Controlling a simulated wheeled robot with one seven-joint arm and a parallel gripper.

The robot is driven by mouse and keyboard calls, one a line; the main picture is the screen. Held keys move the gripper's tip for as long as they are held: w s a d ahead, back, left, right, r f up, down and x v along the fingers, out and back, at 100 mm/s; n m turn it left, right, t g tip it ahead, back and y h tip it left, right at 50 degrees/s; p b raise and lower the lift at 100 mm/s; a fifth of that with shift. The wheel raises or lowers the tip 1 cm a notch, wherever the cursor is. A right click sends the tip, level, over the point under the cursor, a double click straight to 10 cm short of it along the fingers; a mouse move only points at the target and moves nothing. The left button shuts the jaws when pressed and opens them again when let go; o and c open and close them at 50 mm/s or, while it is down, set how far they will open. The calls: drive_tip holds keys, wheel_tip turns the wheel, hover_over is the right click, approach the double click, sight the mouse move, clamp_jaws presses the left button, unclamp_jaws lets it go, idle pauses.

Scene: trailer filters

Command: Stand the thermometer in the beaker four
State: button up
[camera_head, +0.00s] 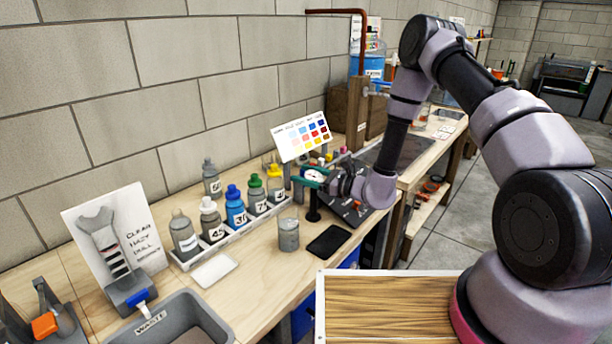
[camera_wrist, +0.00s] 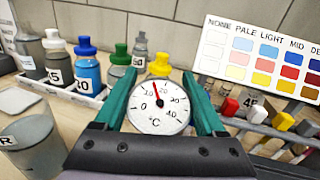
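The thermometer (camera_wrist: 158,107) has a round white dial marked in °C with a red needle. In the wrist view its face is toward the camera, between the two teal fingers of my gripper (camera_wrist: 162,92). The fingers lie close along both sides of the dial; I cannot tell whether they press on it. In the head view the dial (camera_head: 313,174) is at my gripper (camera_head: 310,178), above a dark upright post on the bench. A grey-filled clear beaker (camera_head: 288,235) stands left of it; the wrist view shows a grey vessel (camera_wrist: 32,148) marked "R". I see no readable "four" label.
A white rack (camera_head: 238,235) of numbered bottles stands left of the gripper. A colour chart (camera_head: 302,137) is behind it. A dark phone-like slab (camera_head: 329,241) and a white tray (camera_head: 214,269) lie in front. A grey waste bin (camera_head: 172,318) is at front left.

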drive_tip(key=c, duration=0.6)
drive_tip(key=shift+r, duration=6.25)
